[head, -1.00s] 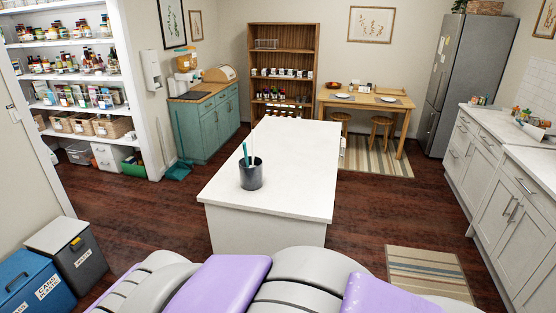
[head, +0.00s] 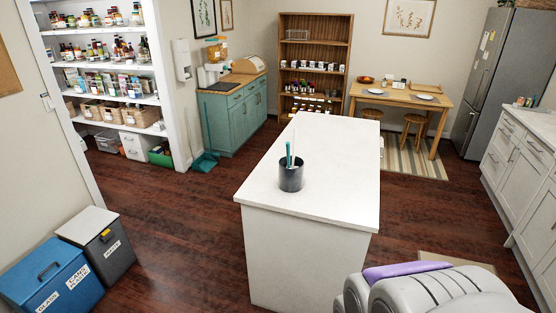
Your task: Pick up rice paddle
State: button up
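A dark grey cylindrical holder (head: 291,176) stands upright near the front left of the white island top (head: 335,165). A teal-green handle (head: 289,152) sticks up out of it, with a thin pale item beside it. I cannot tell which of these is the rice paddle, as their lower parts are hidden in the holder. My gripper is not in view.
Blue bin (head: 52,280) and grey bin (head: 98,243) stand at the lower left. A teal cabinet (head: 236,120), wooden shelf (head: 314,60) and dining table (head: 400,95) are behind. White counters (head: 520,170) line the right. Dark floor is clear left of the island.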

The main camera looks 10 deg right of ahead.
aim_at(295, 130)
jog(key=u, duration=4.3)
jog(key=z, duration=4.4)
jog(key=i+l+z, duration=0.25)
jog(key=i+l, duration=0.2)
